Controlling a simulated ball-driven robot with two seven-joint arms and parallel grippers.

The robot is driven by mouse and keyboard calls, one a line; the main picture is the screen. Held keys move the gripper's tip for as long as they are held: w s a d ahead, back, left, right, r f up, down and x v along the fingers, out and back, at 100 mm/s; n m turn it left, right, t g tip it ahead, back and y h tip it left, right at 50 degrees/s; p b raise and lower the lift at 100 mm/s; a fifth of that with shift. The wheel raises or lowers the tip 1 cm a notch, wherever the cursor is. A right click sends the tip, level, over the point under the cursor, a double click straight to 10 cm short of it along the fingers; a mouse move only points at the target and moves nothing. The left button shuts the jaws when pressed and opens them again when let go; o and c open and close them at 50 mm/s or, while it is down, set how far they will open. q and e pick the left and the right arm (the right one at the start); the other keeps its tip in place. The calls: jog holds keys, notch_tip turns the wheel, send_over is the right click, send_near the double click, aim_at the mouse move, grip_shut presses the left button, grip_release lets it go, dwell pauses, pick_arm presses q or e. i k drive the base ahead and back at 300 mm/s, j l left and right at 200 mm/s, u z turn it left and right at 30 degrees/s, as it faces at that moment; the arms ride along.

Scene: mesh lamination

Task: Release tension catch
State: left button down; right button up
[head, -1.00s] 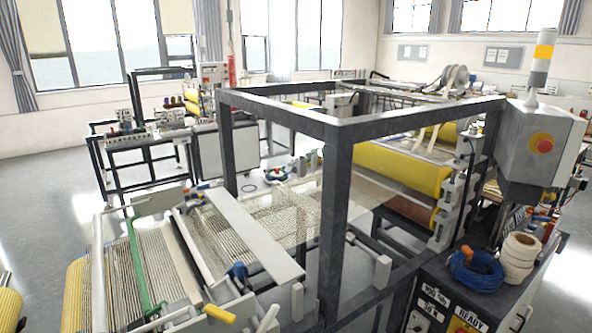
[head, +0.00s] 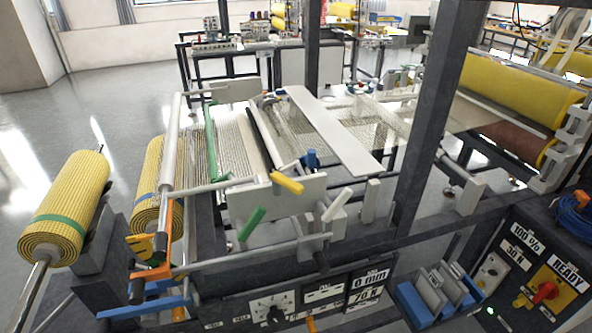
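The lamination machine (head: 345,215) shows a pale woven mesh (head: 235,135) running over its bed from a yellow roll (head: 148,175) at the left. An orange bracket (head: 150,270) with blue levers (head: 145,305) sits at its near left corner. A yellow handle (head: 287,183), a green handle (head: 251,223), a white handle (head: 336,205) and a blue knob (head: 312,158) are on the near side. No label marks any of these as the tension catch, so I cannot tell which it is. Neither of my grippers is in view.
A second yellow roll (head: 65,210) with a green band stands on a metal rod at the far left. A dark frame post (head: 430,140) rises right of the bed. A control panel (head: 545,265) is at the lower right, and a blue tray (head: 435,300) sits beside it. Grey floor (head: 60,110) is clear at the left.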

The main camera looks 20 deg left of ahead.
aim_at(279, 180)
jog(key=i+l+u, duration=0.15)
jog(key=u, duration=0.2)
jog(key=i+l+u, duration=0.1)
jog(key=l+u, duration=0.3)
jog(key=i+l+u, duration=0.1)
jog(key=l+u, duration=0.25)
jog(key=i+l+u, duration=0.1)
jog(key=l, duration=0.7)
jog(key=l+u, duration=0.1)
jog(key=l, duration=0.7)
jog(key=i, duration=0.05)
